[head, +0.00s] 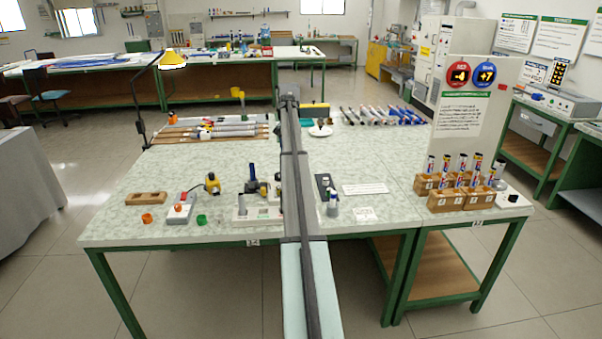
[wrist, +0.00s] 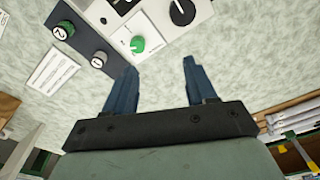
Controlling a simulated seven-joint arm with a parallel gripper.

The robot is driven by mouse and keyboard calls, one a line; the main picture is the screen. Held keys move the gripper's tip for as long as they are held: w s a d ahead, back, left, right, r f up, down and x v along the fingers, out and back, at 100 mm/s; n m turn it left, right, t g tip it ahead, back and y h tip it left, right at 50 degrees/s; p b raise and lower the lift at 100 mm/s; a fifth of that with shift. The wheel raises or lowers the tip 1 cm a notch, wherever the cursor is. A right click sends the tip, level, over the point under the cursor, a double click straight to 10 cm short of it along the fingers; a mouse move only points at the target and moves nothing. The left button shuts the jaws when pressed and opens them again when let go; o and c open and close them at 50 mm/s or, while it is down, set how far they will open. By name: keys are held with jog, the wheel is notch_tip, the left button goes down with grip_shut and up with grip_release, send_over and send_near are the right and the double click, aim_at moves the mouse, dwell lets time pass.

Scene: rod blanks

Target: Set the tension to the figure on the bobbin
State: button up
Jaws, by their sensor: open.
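In the wrist view, a white box (wrist: 165,30) carries a green knob (wrist: 137,44) with a white pointer and a larger black knob (wrist: 182,10). Beside it, a dark plate (wrist: 84,42) holds two short dark cylinders with pale marked tops, possibly bobbins. One cylinder (wrist: 62,30) has a mark like a 2; the other (wrist: 100,59) is hard to read. My gripper (wrist: 160,64) is open and empty, its blue fingers on the near side of the white box. In the head view, my arm hides the gripper and part of the white box (head: 258,216).
A white card (head: 365,190) lies right of the dark plate (head: 322,184). Wooden blocks (head: 447,200) with upright tubes stand at the right. Rods (head: 225,131) lie behind. Clear tabletop lies around (head: 385,155).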

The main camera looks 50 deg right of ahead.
jog(key=s+d+r+m+y, duration=0.1)
jog(key=s+d, duration=0.2)
jog(key=d, duration=0.1)
jog(key=shift+g, duration=0.3)
jog(key=f, duration=1.3)
jog(key=shift+s+a+f, duration=0.15)
jog(key=shift+s+f, duration=0.05)
jog(key=shift+f, duration=0.15)
grip_shut()
